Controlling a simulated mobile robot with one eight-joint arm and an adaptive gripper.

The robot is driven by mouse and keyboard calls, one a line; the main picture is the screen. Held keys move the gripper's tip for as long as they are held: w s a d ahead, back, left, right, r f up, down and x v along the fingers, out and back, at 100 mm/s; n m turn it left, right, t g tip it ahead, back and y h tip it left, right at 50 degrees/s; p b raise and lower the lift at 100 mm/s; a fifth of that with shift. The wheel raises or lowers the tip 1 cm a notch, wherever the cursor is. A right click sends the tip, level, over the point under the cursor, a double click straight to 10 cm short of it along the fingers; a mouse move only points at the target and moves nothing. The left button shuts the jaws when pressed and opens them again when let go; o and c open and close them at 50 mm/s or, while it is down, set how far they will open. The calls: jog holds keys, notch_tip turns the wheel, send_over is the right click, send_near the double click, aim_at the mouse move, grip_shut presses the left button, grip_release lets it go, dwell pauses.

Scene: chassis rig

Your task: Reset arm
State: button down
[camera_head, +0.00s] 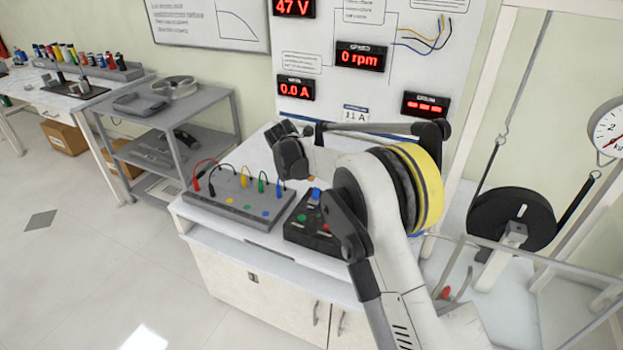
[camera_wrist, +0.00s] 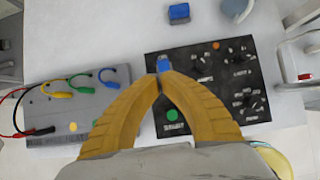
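My gripper (camera_wrist: 161,80) shows in the wrist view as two yellow fingers whose tips come together over the black control box (camera_wrist: 205,78). A small blue part (camera_wrist: 163,66) shows right at the fingertips; I cannot tell whether they touch it. A green button (camera_wrist: 172,115) lies just below the tips in that view. In the head view my arm (camera_head: 385,225) reaches over the bench beside the black control box (camera_head: 303,232). The yellow fingers cannot be made out there.
A grey box (camera_head: 240,205) with coloured leads stands left of the black box on the white bench. A blue block (camera_wrist: 179,13) lies behind the black box. A rig with a black disc (camera_head: 510,218) and dial (camera_head: 608,132) stands right. The floor at left is clear.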

jog(key=shift+v, duration=0.8)
jog(key=shift+w+r, duration=0.1)
jog(key=s+d+r+m+y+b, duration=0.1)
jog(key=s+d+r+m, duration=1.4)
jog(key=s+d+r, duration=0.25)
jog(key=s+d+f+m, duration=0.2)
jog(key=s+m, duration=0.3)
jog(key=s, duration=0.4)
jog(key=s+d+f+m, duration=0.2)
jog(key=s+d+m, duration=0.2)
jog(key=s, duration=0.5)
jog(key=s+d+f+m+t+y+b, duration=0.1)
jog(key=s+d+f+m, duration=0.1)
jog(key=s+m, duration=0.5)
jog(key=shift+s+d+f+m, duration=0.25)
jog(key=shift+s+d+m, duration=0.15)
jog(key=shift+s+d, duration=0.45)
